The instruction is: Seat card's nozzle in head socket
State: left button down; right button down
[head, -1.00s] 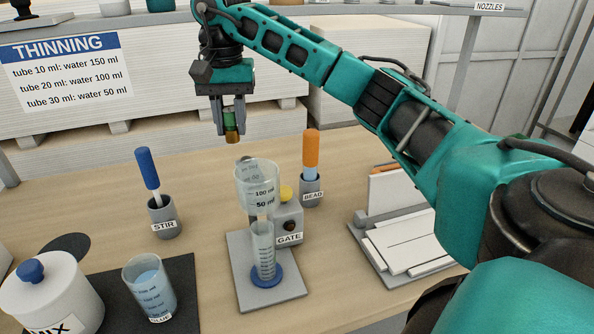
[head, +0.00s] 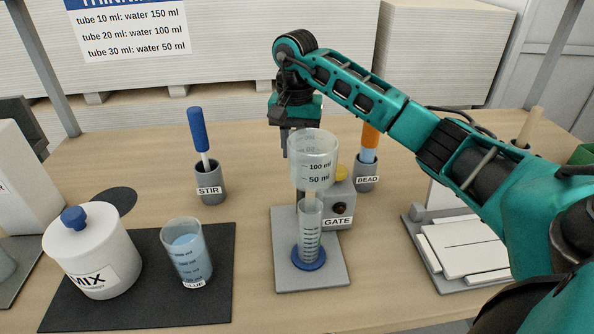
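My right gripper (head: 293,148) points down behind the clear funnel beaker in the head view. One finger shows at the beaker's left edge, and the fingertips are hidden. A small green and brass nozzle was between its fingers a second ago. The finger sits as before, but the nozzle is now hidden. My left gripper is not in view. I see no head socket. A THINNING sign card (head: 130,32) on the stacked boards lists tube sizes and water amounts, with its top cut off.
The funnel beaker (head: 313,165) stands over a graduated tube (head: 309,232) beside the GATE box (head: 341,207). A STIR holder (head: 210,187), a BEAD holder (head: 368,179), a GLUE beaker (head: 188,255) and a MIX pot (head: 92,245) stand around. White panels (head: 465,250) lie at right.

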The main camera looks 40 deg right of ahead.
jog(key=shift+f, duration=2.95)
jog(key=shift+f, duration=0.1)
jog(key=c, duration=0.9)
grip_release()
jog(key=shift+o, duration=0.2)
